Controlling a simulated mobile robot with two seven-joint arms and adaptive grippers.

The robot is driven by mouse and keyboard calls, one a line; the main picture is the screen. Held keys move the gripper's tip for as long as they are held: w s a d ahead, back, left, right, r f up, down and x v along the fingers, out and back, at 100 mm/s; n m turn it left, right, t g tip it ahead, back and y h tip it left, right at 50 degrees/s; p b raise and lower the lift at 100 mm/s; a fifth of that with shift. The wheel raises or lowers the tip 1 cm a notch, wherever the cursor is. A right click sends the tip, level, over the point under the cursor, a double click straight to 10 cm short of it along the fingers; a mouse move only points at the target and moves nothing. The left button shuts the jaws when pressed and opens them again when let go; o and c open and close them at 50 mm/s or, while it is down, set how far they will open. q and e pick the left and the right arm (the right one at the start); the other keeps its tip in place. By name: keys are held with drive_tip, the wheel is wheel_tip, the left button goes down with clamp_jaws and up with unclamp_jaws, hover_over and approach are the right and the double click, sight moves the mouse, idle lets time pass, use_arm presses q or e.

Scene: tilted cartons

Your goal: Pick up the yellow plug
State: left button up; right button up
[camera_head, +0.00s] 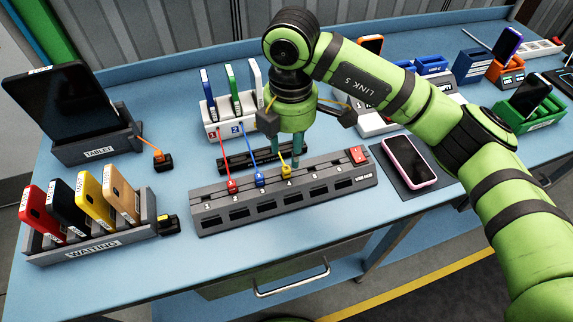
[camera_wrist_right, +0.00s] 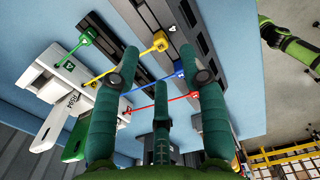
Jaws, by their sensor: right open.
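The yellow plug (camera_head: 286,174) sits upright in the grey power strip (camera_head: 330,196), near the number 4. In the right wrist view the yellow plug (camera_wrist_right: 160,41) lies beyond and between the fingertips, with its yellow cable trailing left. My right gripper (camera_head: 287,150) points down just behind the plug in the head view, and its fingers partly hide the area there. In the right wrist view my right gripper (camera_wrist_right: 164,75) is open with its teal fingers spread and nothing held. My left gripper is not in view.
A blue plug (camera_head: 260,179) and a red plug (camera_head: 232,185) stand left of the yellow one, with cables running back to a white phone rack (camera_head: 213,122). A pink phone (camera_head: 410,162) lies to the right. A dark strip (camera_head: 235,164) lies behind. A green plug (camera_wrist_right: 87,37) shows in the wrist view.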

sight(286, 168)
drive_tip(key=shift+s+a+f+p, duration=0.15)
drive_tip(key=shift+f+p, duration=0.35)
drive_tip(key=shift+f, duration=0.3)
drive_tip(key=f+p, duration=0.1)
drive_tip(key=f, duration=0.1)
drive_tip(key=f+p, duration=0.1)
drive_tip(key=f, duration=0.1)
drive_tip(key=shift+a+f, duration=0.2)
drive_tip(key=shift+f, duration=0.3)
drive_tip(key=shift+w, duration=0.2)
clamp_jaws()
